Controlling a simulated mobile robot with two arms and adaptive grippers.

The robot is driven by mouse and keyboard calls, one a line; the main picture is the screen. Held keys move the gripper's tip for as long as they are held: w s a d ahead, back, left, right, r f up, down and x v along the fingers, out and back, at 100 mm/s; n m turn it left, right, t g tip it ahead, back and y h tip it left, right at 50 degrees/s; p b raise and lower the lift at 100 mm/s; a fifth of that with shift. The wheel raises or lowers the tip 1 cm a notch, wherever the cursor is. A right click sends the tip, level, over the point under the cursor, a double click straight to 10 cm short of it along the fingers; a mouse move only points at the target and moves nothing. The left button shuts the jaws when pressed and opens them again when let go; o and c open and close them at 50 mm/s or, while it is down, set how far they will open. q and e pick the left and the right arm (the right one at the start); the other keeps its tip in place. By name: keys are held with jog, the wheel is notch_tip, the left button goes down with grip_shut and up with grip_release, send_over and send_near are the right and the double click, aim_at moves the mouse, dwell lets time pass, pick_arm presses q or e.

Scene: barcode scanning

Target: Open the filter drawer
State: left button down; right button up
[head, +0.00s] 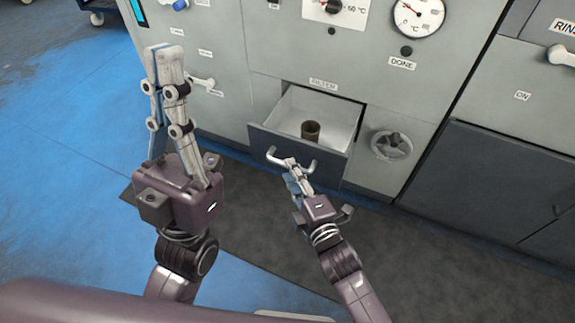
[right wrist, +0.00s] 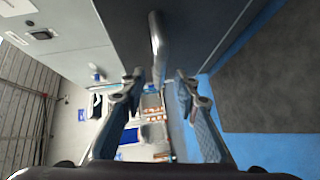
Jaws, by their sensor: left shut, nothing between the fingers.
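The filter drawer (head: 334,108) stands pulled out from the grey machine under the "FILTER" label (head: 323,84), its white inside showing. A brown cylindrical filter (head: 311,130) stands in it. The drawer's metal bar handle (head: 308,170) is on its dark front; the handle also shows in the right wrist view (right wrist: 157,45). My right gripper (head: 287,168) is at the handle's left part, its fingers apart in the right wrist view (right wrist: 159,78) with the bar near the gap; contact cannot be told. My left gripper (head: 165,52) is shut and empty, raised at the left.
A round handwheel (head: 391,145) is right of the drawer. Dark cabinet doors (head: 478,180) are further right. A white lever (head: 201,82) is behind my left gripper.

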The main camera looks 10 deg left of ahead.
jog(key=v, duration=0.8)
jog(key=shift+s, duration=0.2)
jog(key=shift+d, duration=0.1)
